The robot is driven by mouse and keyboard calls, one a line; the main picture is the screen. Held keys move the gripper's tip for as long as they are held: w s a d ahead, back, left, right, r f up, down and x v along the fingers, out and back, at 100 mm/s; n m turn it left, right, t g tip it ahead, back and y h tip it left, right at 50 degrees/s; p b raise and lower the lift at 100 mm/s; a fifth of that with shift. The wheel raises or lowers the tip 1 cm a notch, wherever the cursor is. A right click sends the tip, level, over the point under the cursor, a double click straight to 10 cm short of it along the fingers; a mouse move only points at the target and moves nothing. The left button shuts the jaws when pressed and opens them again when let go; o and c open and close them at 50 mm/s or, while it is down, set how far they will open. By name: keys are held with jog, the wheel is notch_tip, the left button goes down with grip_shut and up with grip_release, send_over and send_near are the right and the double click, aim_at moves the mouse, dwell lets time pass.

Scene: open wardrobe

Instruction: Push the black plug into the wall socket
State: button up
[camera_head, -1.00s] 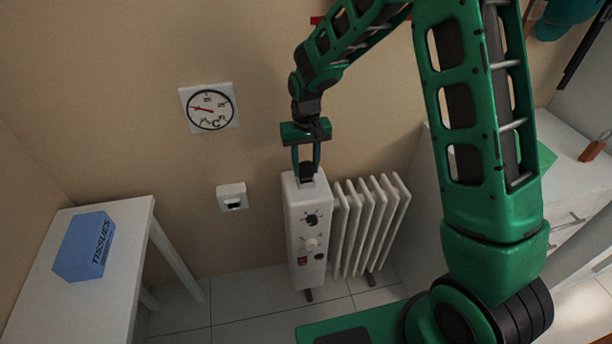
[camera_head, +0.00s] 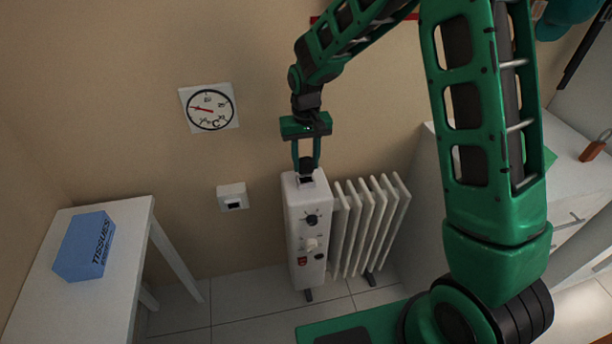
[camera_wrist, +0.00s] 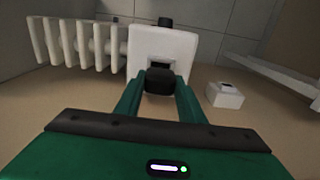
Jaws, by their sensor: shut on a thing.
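My gripper (camera_head: 306,166) is shut on the black plug (camera_head: 306,165), just above the top of the white radiator. In the wrist view the plug (camera_wrist: 160,80) sits between the two green fingers, with a dark recess in the radiator's top just beyond it. I cannot tell whether the plug touches the radiator. The white wall socket (camera_head: 232,197) is on the beige wall, left of the radiator and apart from the plug. It also shows in the wrist view (camera_wrist: 226,96), right of the fingers.
The white radiator (camera_head: 307,240) has knobs on its front and stands on the tiled floor. A wall thermometer (camera_head: 209,107) hangs above the socket. A white table (camera_head: 135,215) with a blue tissue box (camera_head: 86,246) is at left. A white cabinet (camera_head: 565,215) is at right.

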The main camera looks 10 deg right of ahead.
jog(key=shift+r, duration=1.35)
dwell(0.7)
jog(key=shift+s, duration=2.5)
